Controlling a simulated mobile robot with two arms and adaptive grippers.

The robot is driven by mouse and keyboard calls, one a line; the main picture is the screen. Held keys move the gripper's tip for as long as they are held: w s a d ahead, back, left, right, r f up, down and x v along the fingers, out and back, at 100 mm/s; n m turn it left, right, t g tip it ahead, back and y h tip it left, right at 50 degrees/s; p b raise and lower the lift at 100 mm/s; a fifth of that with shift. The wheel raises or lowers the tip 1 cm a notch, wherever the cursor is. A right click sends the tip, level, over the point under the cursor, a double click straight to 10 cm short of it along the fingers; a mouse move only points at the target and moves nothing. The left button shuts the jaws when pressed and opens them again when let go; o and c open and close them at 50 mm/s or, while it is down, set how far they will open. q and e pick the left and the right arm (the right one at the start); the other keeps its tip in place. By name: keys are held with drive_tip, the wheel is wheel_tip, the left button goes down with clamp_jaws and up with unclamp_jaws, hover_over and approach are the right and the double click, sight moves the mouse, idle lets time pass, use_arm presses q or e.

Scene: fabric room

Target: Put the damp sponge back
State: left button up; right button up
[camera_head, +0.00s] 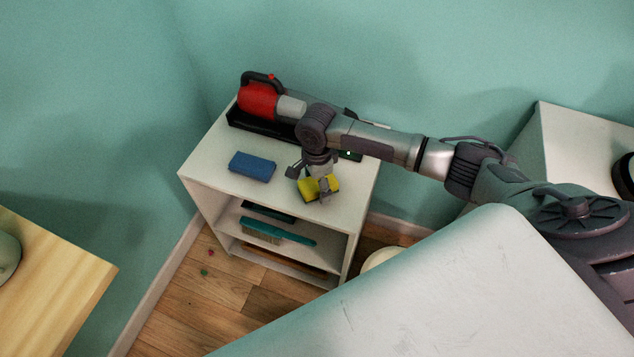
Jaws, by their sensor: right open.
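A yellow sponge (308,187) with a darker layer is on top of the white shelf unit (210,158), near its front edge. My right gripper (308,184) points down over the sponge from above. Its fingers are apart, one to the left of the sponge and one in front of it, and they hide part of it. I cannot tell whether they touch it. A blue block, perhaps a folded cloth or another sponge (252,166), lies to the left on the same top. My left gripper is not in view.
A red handheld vacuum (258,100) sits in a black tray (240,121) at the back of the shelf top. A teal brush (275,232) lies on a lower shelf. A white surface (440,290) fills the lower right. A wooden table (55,285) stands left.

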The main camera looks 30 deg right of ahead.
drive_tip(key=shift+r, duration=0.2)
wheel_tip(320, 180, up, 12)
drive_tip(key=p, duration=0.1)
drive_tip(key=shift+p, duration=0.35)
